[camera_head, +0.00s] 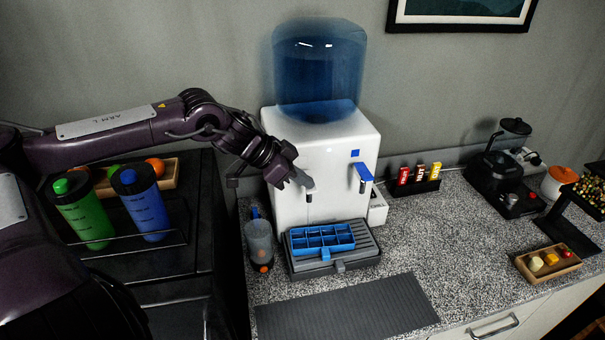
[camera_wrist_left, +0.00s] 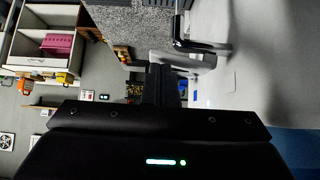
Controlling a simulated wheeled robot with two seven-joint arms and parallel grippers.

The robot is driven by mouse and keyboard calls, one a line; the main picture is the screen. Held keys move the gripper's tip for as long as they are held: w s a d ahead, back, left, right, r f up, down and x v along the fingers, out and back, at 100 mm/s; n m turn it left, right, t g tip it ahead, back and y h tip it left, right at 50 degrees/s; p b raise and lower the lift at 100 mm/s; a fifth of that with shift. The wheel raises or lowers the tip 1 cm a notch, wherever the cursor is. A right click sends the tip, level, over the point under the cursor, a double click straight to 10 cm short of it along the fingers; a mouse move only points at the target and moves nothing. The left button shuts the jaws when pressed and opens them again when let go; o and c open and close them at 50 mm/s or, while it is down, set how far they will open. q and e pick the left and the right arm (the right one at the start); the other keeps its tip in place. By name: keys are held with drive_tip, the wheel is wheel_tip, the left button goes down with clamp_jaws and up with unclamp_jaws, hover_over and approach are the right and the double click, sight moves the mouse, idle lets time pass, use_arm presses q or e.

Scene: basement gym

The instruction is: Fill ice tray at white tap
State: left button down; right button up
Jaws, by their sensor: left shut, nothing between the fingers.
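The blue ice tray (camera_head: 322,238), divided into compartments, lies on the grey drip tray (camera_head: 368,252) of the white water dispenser (camera_head: 335,150). The white tap (camera_head: 308,188) is on the left of the dispenser's front, above the ice tray. The blue tap (camera_head: 362,178) is to its right. My left gripper (camera_head: 301,182) is shut and empty, right at the white tap's lever; whether it touches the lever I cannot tell. In the left wrist view the shut fingers (camera_wrist_left: 162,85) point toward a pale tap. I cannot make out water in the tray. My right gripper is not in view.
A dark ribbed mat (camera_head: 345,308) lies in front. Green (camera_head: 82,212) and blue (camera_head: 143,205) bottles stand on a rack at left. Packets (camera_head: 414,176), a coffee machine (camera_head: 503,175) and a wooden tray (camera_head: 530,272) are at right.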

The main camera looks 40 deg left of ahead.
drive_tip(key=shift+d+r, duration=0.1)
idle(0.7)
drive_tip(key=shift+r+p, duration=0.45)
drive_tip(key=shift+p, duration=0.1)
